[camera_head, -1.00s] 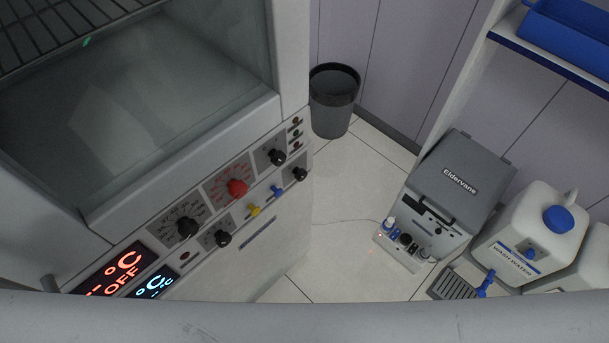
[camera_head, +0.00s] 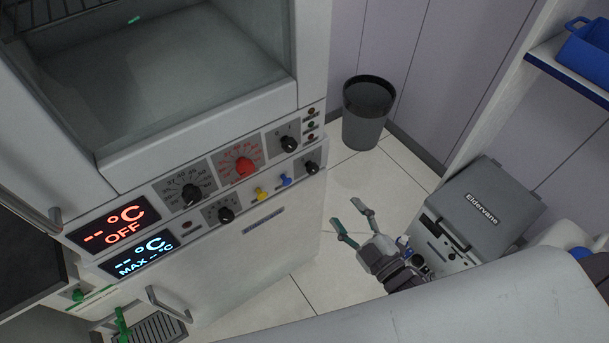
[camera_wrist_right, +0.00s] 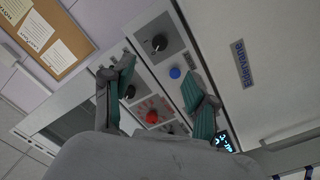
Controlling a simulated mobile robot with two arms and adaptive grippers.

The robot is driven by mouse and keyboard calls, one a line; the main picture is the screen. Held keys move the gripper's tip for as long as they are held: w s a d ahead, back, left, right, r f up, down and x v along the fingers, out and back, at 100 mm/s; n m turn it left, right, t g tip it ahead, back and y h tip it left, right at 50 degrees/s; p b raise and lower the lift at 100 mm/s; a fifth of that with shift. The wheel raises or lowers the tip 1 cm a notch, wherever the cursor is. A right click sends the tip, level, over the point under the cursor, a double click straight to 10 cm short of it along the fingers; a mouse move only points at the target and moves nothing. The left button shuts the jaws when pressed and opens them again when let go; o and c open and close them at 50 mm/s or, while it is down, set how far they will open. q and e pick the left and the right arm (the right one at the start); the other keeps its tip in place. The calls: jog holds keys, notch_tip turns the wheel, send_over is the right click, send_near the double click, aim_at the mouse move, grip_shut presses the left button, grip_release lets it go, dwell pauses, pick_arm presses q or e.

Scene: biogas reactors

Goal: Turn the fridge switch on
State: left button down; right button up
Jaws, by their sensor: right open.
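The fridge (camera_head: 200,120) stands at the left of the head view with its control panel facing me. The upper display (camera_head: 115,222) reads "-- °C OFF" in red; the lower display (camera_head: 145,255) glows pale blue. The panel has several black knobs, including the lower right one (camera_head: 311,167), a red knob (camera_head: 243,166), a yellow knob (camera_head: 261,193) and a blue knob (camera_head: 285,180). I cannot tell which control is the switch. My right gripper (camera_head: 349,215) is open and empty, right of the panel. In the right wrist view, its fingers (camera_wrist_right: 157,68) frame the blue knob (camera_wrist_right: 175,72), apart from it.
A grey Eldervane device (camera_head: 482,205) stands at the right, partly behind my arm. A black bin (camera_head: 367,115) stands at the back on the tiled floor. A blue tray (camera_head: 588,50) sits on a shelf. Below the displays are a green tap (camera_head: 122,325) and a handle (camera_head: 168,303).

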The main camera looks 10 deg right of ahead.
send_near(315, 172)
pick_arm(q)
jog(key=shift+w+a+r+p, duration=0.35)
jog(key=shift+w+a+r, duration=0.1)
jog(key=shift+w, duration=0.2)
pick_arm(e)
jog(key=x, duration=0.9)
jog(key=shift+w+a, duration=0.1)
jog(key=shift+w, duration=0.2)
jog(key=shift+r, duration=0.1)
pick_arm(q)
jog(key=shift+w+d, duration=0.1)
jog(key=shift+w, duration=0.05)
pick_arm(e)
grip_shut()
